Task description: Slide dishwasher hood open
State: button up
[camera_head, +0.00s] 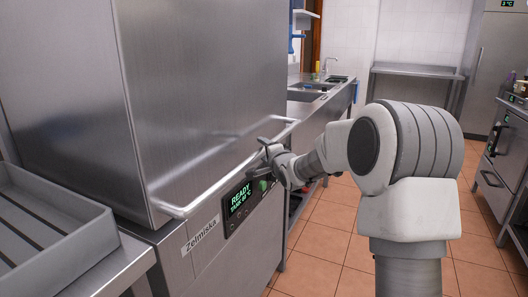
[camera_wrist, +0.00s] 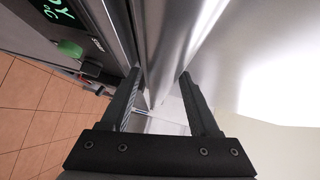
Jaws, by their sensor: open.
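The dishwasher hood (camera_head: 205,75) is a large brushed-steel box at the left of the head view. It sits low on the machine body, down. Its handle (camera_head: 212,185) is a long steel bar along the lower front edge. My gripper (camera_head: 264,152) is at the far part of the bar, close to it. In the wrist view my gripper (camera_wrist: 160,78) is open, and a shiny steel strip that looks like the handle (camera_wrist: 157,50) runs between its fingers. I cannot tell whether either finger touches it.
A lit display panel (camera_head: 241,200) with a green button (camera_head: 263,185) is just below the handle. A grey slatted tray (camera_head: 50,225) stands at the left. A sink counter (camera_head: 318,95) is beyond the machine. Tiled floor (camera_head: 325,235) is open at the right.

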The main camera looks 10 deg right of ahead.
grip_shut()
dwell(1.3)
